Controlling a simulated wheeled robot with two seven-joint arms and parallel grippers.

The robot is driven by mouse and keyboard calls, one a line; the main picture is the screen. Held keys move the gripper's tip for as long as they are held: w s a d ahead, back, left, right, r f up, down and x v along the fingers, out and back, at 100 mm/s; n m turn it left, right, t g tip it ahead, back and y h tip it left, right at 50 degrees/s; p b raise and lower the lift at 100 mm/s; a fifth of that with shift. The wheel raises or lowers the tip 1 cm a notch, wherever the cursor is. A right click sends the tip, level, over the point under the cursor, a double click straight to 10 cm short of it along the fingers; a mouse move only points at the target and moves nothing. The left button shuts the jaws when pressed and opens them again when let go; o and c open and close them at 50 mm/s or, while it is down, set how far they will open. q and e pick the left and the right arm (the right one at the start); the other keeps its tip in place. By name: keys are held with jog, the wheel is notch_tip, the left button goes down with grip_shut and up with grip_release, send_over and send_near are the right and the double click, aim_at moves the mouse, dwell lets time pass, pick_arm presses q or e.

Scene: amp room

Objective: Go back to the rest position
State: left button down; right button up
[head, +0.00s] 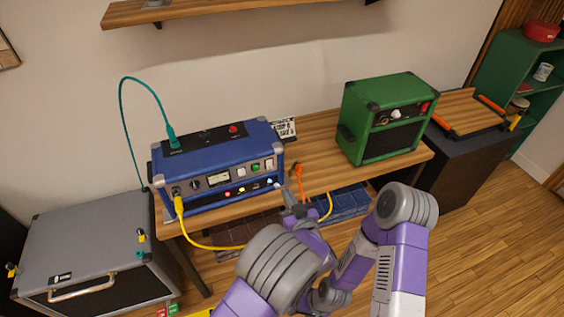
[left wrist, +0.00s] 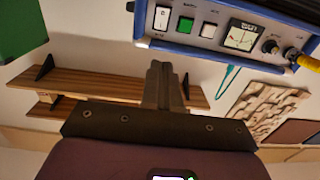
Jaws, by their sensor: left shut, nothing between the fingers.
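My left gripper (head: 290,199) is in front of the bench, just right of the blue amp head (head: 218,165). In the left wrist view its fingers (left wrist: 163,85) are together with nothing between them. That view is turned over, and the blue amp's front panel (left wrist: 215,30) with switches and a meter shows at its top, apart from the fingers. My right arm is bent at the lower middle of the head view, but its gripper does not show.
The wooden bench (head: 312,140) holds the blue amp and a green amp (head: 385,118). A grey cabinet (head: 85,250) stands left. Floor (head: 480,260) is clear at right.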

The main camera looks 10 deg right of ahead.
pick_arm(q)
jog(key=s+a+f+m+g+h, duration=0.15)
jog(key=a+f+g, duration=0.25)
jog(key=a+f, duration=0.45)
jog(key=s+a+f+n+g+h, duration=0.15)
jog(key=a+f+g, duration=0.3)
jog(key=f, duration=0.65)
jog(key=s+a+f+g+h, duration=0.2)
jog(key=s+f+g, duration=0.1)
jog(key=s, duration=0.8)
jog(key=s+a+f+g+h, duration=0.3)
jog(key=s+f+g, duration=0.1)
jog(key=s, duration=0.6)
jog(key=shift+s+f+g, duration=0.25)
jog(key=shift+s+g, duration=0.15)
jog(key=shift+g, duration=0.05)
